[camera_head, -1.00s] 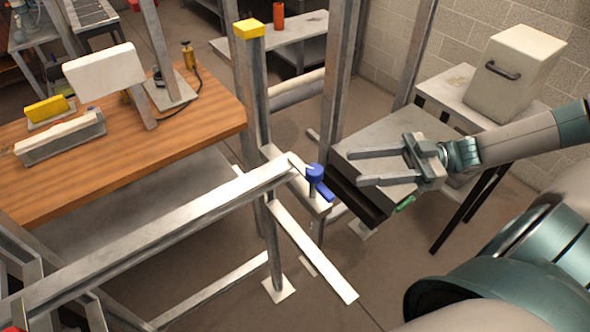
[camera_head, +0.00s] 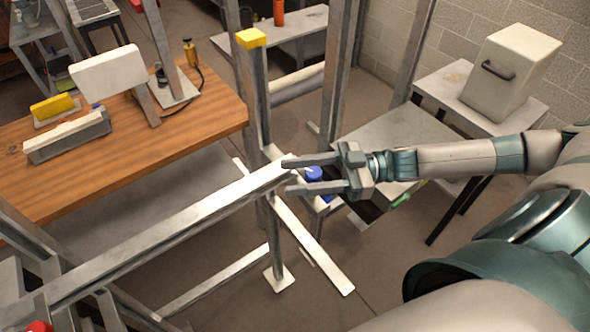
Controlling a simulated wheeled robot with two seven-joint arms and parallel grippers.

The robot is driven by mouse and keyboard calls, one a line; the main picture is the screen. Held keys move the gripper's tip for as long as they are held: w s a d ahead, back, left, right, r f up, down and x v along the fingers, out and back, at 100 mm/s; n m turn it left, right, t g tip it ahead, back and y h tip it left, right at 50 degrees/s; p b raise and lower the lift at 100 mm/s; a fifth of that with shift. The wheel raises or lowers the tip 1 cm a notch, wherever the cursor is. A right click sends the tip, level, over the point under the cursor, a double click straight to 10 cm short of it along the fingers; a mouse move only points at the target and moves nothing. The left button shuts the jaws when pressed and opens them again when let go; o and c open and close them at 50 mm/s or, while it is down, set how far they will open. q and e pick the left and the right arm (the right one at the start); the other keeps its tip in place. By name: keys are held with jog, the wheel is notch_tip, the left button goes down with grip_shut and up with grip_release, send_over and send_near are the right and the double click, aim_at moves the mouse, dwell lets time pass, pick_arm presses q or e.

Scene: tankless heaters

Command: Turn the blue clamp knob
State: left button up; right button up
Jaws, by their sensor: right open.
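The blue clamp knob (camera_head: 314,173) sits on the metal frame near the post with the yellow cap. My right gripper (camera_head: 288,175) comes in from the right and is open. In the picture its two fingers lie on either side of the knob, one above and one below. The fingers hide part of the knob, including its handle. I cannot tell whether they touch it or are above it. My left gripper is not in view.
A long metal beam (camera_head: 170,235) runs from the frame to the lower left. The yellow-capped post (camera_head: 254,90) stands just behind the knob. A wooden workbench (camera_head: 190,125) is at left. A grey table and a pale box (camera_head: 510,75) are at right.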

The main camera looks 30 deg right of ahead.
jog(key=shift+w+a, duration=0.2)
jog(key=shift+a, duration=0.15)
jog(key=c, duration=1.1)
jog(key=shift+o, duration=0.2)
